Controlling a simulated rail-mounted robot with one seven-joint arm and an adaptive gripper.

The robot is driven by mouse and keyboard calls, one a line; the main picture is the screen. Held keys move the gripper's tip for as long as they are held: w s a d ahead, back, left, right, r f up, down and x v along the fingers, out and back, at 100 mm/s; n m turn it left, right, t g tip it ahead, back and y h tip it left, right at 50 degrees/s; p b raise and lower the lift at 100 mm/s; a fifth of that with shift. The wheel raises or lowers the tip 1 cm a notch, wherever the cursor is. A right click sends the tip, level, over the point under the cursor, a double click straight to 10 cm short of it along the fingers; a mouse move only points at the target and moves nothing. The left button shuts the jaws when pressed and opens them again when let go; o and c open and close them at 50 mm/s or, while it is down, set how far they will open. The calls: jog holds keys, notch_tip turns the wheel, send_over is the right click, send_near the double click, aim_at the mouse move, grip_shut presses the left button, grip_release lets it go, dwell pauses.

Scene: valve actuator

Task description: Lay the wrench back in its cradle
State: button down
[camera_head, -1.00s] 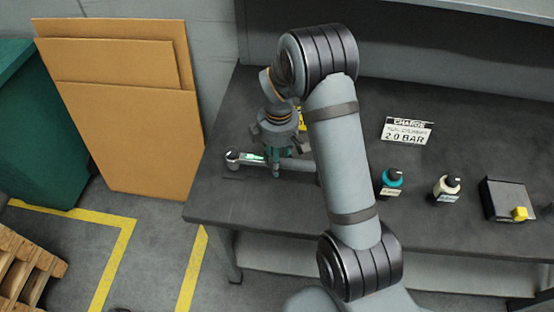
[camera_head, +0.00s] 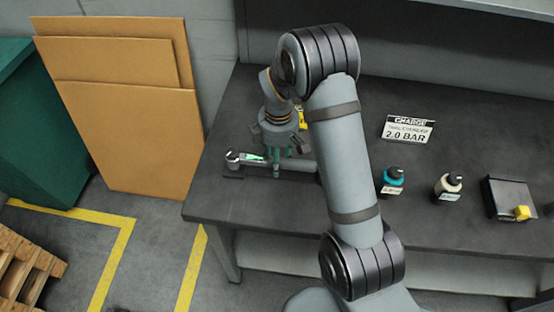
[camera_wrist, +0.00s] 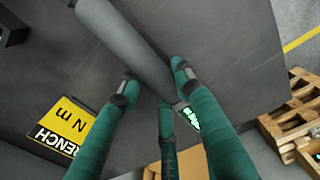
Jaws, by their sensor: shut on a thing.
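The wrench (camera_head: 302,165) is a long grey tool with a round head at its left end and a lit green display beside the head. It lies roughly level, low over the left part of the bench. My gripper (camera_head: 276,162) points down with its teal fingers shut around the shaft, just right of the display. The wrist view shows the grey shaft (camera_wrist: 125,42) between the dark fingertips of my gripper (camera_wrist: 152,82). A dark piece (camera_head: 232,174) under the wrench head may be part of the cradle. Whether the wrench touches it is unclear. My arm hides the shaft's right end.
A yellow wrench label (camera_wrist: 68,125) lies on the bench (camera_head: 330,85) behind my gripper. A dark block (camera_wrist: 12,28) stands near the shaft.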

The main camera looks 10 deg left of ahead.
jog(key=shift+f+b, duration=0.6)
jog(key=shift+f, duration=0.15)
jog(key=c, duration=1.2)
grip_release()
jog(key=shift+r, duration=0.1)
jog(key=shift+o, duration=0.2)
notch_tip(320, 180, up, 12)
jog(key=shift+d, duration=0.1)
